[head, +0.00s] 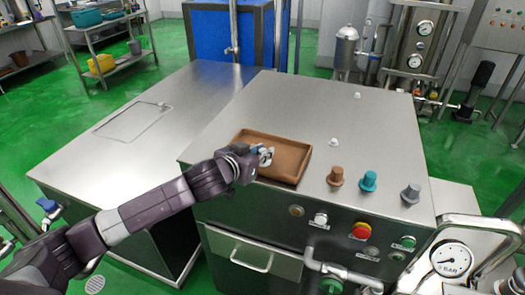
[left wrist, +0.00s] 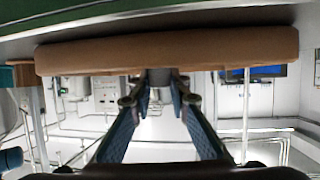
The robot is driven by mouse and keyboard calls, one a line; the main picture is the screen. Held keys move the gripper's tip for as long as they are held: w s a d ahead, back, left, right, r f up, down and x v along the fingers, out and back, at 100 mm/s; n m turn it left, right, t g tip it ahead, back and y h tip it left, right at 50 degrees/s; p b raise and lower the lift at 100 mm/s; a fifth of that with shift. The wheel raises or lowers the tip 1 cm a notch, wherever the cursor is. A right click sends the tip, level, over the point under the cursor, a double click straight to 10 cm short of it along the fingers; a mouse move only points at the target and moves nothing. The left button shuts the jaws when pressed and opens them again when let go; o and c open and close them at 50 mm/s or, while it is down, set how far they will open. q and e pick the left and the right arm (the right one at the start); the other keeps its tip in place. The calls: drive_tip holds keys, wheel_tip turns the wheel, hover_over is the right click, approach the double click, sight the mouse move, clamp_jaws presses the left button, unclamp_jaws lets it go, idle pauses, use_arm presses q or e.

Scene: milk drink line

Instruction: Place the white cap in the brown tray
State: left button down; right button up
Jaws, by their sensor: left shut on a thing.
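The brown tray (head: 294,161) lies on the steel machine top. It shows in the left wrist view as a brown band (left wrist: 75,56) across the top. My left gripper (head: 265,155) is over the tray's near left part in the head view. It is shut on the white cap (head: 268,160), mostly hidden by the fingers. In the left wrist view the cap looks like a greyish piece (left wrist: 168,78) between the fingertips, against the brown band. I cannot tell whether the cap touches the tray. My right gripper is not in view.
A brown cap (head: 336,176), a teal cap (head: 369,181) and a grey cap (head: 410,193) stand right of the tray. Small pale knobs (head: 333,142) sit on the machine top. Buttons (head: 361,231) line the front. The steel top behind the tray is mostly clear.

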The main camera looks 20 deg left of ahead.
use_arm(q)
drive_tip(key=c, duration=1.8)
unclamp_jaws()
drive_tip(key=shift+f, duration=0.1)
drive_tip(key=shift+r, duration=0.2)
drive_tip(key=shift+s+a, duration=0.1)
drive_tip(key=shift+s, duration=0.45)
drive_tip(key=b+v, duration=0.2)
drive_tip(key=v, duration=0.9)
drive_tip(key=shift+r, duration=0.15)
